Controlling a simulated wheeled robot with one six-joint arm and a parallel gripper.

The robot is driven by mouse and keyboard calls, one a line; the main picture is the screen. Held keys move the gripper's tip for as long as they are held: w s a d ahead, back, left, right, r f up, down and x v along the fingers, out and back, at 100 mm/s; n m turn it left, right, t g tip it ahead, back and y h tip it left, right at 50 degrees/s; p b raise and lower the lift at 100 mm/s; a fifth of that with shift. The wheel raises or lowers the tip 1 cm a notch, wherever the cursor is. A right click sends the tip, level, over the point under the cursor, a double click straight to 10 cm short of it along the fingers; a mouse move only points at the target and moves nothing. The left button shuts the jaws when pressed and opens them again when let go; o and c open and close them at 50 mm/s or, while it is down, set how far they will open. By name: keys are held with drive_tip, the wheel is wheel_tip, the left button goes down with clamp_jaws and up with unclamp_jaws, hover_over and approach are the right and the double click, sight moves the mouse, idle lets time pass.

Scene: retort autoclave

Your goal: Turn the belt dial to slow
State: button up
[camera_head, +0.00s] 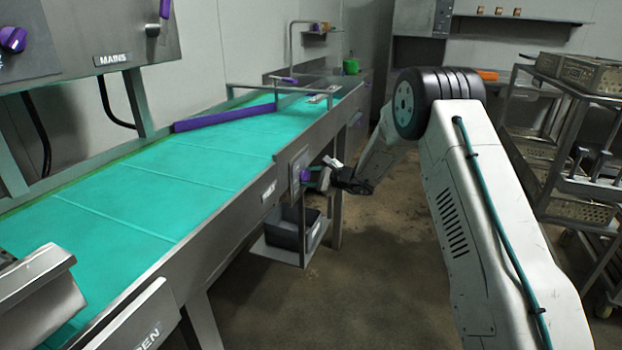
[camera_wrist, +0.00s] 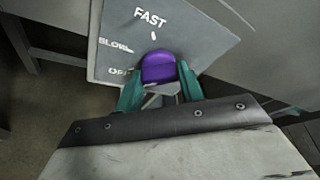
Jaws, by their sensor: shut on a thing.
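The belt dial is a purple knob (camera_wrist: 158,67) on a grey plate (camera_wrist: 110,40) marked FAST, SLOW and OFF in the wrist view. A short white mark shows between the knob and FAST. I cannot tell which way the knob points. My gripper's teal fingers (camera_wrist: 160,90) are shut on the knob, one on each side. In the head view the dial (camera_head: 305,175) is a small purple spot on the plate at the conveyor's side, and my gripper (camera_head: 330,177) reaches it from the right, partly hiding it.
The teal conveyor belt (camera_head: 150,180) runs along the left, with a purple guide bar (camera_head: 225,117) across it. A dark grey bin (camera_head: 293,229) sits on a shelf under the dial. A metal rack (camera_head: 560,130) stands at the right. The floor between is clear.

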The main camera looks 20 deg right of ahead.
drive_tip(key=shift+w+d+m+g+y, duration=0.1)
drive_tip(key=shift+m+g+y, duration=0.4)
drive_tip(key=shift+m+g, duration=0.8)
drive_tip(key=shift+d+m+g+y, duration=0.1)
drive_tip(key=shift+m+g+y, duration=0.5)
drive_tip(key=shift+m, duration=1.2)
drive_tip(key=o, duration=1)
drive_tip(key=shift+r, duration=0.1)
drive_tip(key=v, duration=0.7)
drive_tip(key=shift+s+d, duration=0.25)
drive_tip(key=shift+s, duration=0.05)
drive_tip(key=shift+r, duration=0.1)
